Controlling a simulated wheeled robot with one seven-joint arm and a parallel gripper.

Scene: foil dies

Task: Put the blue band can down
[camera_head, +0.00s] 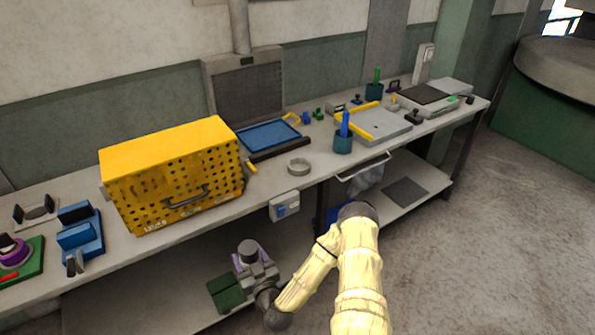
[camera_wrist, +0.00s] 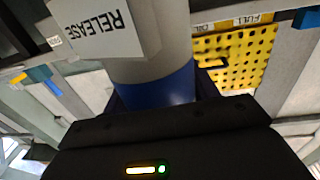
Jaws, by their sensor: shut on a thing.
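The blue band can (camera_wrist: 150,72) is a grey cylinder with a blue band round its end, close in front of the wrist camera. My gripper (camera_wrist: 160,98) is shut on it at the band, with dark fingers on both sides. In the head view my gripper (camera_head: 258,272) is low in front of the bench, and the can's dark round top (camera_head: 247,246) shows above it. The can looks about upright there. It overlaps the lower shelf in the picture; whether it touches anything is hidden.
A yellow perforated box (camera_head: 170,180) stands on the bench (camera_head: 262,188). A metal ring (camera_head: 299,167) and a teal cup (camera_head: 343,144) are to its right. Bare bench top lies around the ring. Dark green plates (camera_head: 226,292) lie on the lower shelf (camera_head: 130,300). A white RELEASE label (camera_wrist: 98,28) overlaps the can.

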